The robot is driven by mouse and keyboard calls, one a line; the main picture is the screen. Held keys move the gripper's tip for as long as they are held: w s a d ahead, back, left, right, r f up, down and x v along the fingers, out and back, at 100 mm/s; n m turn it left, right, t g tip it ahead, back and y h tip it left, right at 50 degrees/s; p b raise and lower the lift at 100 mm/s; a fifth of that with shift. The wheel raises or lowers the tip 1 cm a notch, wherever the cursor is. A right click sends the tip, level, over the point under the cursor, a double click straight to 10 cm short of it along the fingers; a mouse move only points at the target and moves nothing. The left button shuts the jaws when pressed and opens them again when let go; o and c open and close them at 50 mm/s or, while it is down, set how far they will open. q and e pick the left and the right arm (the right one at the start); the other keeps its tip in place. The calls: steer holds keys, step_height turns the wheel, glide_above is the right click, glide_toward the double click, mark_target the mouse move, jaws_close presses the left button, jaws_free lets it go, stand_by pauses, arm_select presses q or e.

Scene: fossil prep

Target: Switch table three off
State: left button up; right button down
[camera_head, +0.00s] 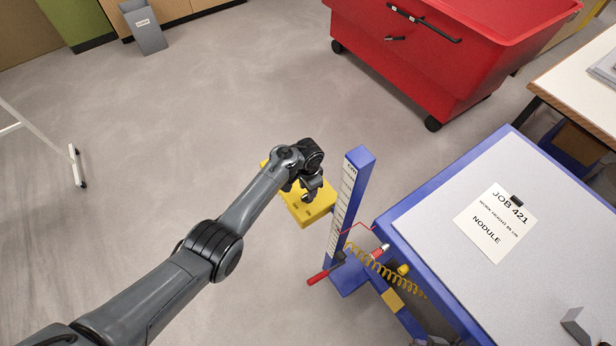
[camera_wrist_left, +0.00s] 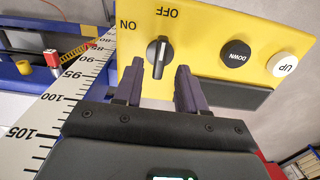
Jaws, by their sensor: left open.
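A yellow control box (camera_head: 306,207) stands beside the blue height post. In the left wrist view its face (camera_wrist_left: 215,30) carries a black rotary knob (camera_wrist_left: 159,56) with a white line, ON and OFF lettering, a black DOWN button (camera_wrist_left: 235,54) and a white UP button (camera_wrist_left: 282,65). The knob's line runs nearly upright in that view, its upper end toward OFF; which end is the pointer is unclear. My left gripper (camera_head: 312,190) is open, its fingertips (camera_wrist_left: 158,73) on either side of the knob's near end; contact cannot be told. My right gripper is not in view.
The blue-framed table (camera_head: 450,190) has a white top with a JOB 421 card (camera_head: 495,227). A scaled post (camera_head: 347,208), red-handled lever (camera_head: 325,272) and coiled yellow hose (camera_head: 385,272) crowd its near corner. A red cart (camera_head: 420,60) stands behind.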

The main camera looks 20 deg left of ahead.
arm_select(q)
step_height(320, 180, up, 8)
steer(key=shift+p, duration=0.3)
stand_by(0.4)
steer(key=shift+g, duration=0.8)
steer(key=s+f, duration=0.4)
steer(key=f, duration=0.1)
steer(key=s+f, duration=0.3)
steer(key=shift+a+f, duration=0.15)
steer(key=shift+a, duration=0.2)
steer(key=s+a+f+g, duration=0.1)
steer(key=s+f+g, duration=0.1)
steer(key=s+f, duration=0.7)
steer(key=s+a+f+n+y, duration=0.1)
steer(key=s+a, duration=0.1)
steer(key=s, duration=0.8)
steer(key=s+a+n, duration=0.1)
steer(key=s+a, duration=0.1)
steer(key=s, duration=0.8)
step_height(320, 180, up, 22)
steer(key=w+d+n+t+h, duration=0.1)
steer(key=n+t, duration=0.2)
steer(key=t, duration=0.4)
steer(key=shift+w+d+r, duration=0.2)
steer(key=shift+w+d, duration=0.1)
steer(key=shift+d, duration=0.1)
